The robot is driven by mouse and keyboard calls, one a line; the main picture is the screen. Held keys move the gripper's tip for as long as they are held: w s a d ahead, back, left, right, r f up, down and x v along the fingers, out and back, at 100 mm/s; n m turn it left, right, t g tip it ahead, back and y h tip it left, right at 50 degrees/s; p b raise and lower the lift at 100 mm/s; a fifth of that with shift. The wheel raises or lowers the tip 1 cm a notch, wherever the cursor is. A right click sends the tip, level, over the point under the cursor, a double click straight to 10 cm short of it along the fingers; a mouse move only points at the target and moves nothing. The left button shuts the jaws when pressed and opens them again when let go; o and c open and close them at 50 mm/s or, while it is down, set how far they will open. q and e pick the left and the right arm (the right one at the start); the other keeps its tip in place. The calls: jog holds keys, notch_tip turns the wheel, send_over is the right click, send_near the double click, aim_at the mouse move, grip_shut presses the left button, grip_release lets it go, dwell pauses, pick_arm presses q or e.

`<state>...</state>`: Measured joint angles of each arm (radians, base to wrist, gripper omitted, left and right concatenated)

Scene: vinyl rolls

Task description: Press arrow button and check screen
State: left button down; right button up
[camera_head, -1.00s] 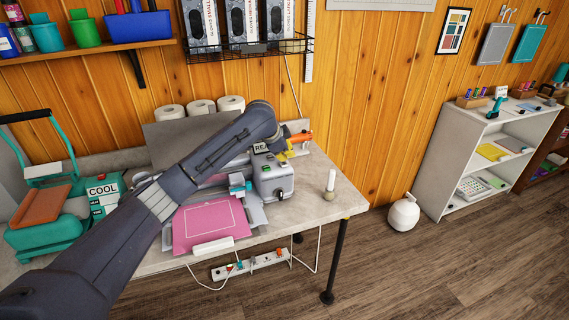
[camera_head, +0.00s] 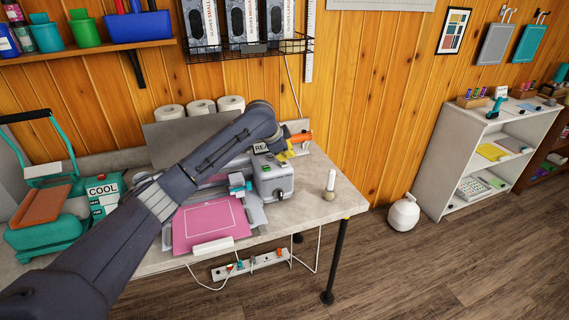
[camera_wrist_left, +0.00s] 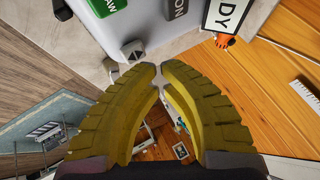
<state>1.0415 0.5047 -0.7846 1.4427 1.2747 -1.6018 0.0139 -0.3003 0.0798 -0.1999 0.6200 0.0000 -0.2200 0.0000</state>
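A grey cutting machine (camera_head: 273,182) stands on the bench, partly behind my left arm. Its sign-like screen (camera_head: 259,148) shows "REA" before my arm covers it; in the left wrist view the screen (camera_wrist_left: 228,14) reads "DY". That view also shows a green label (camera_wrist_left: 110,4), a dark label (camera_wrist_left: 177,8) ending in "ON", and a grey faceted knob or button (camera_wrist_left: 133,50). No arrow can be made out. My left gripper (camera_head: 285,155) has yellow fingers, tips together and empty (camera_wrist_left: 158,69), just off the machine's edge. My right gripper is in neither view.
A pink sheet (camera_head: 209,226) lies at the machine's front. An orange-handled tool (camera_head: 300,137) lies behind the gripper. A small upright white tool (camera_head: 331,181) stands near the bench's right end. Paper rolls (camera_head: 201,107) line the back. A teal heat press (camera_head: 50,222) is left.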

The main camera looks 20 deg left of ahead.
pick_arm(q)
jog(key=shift+f, duration=0.2)
dwell(0.4)
jog(key=shift+f, duration=0.25)
jog(key=shift+f, duration=0.3)
dwell(0.7)
jog(key=shift+r, duration=3.75)
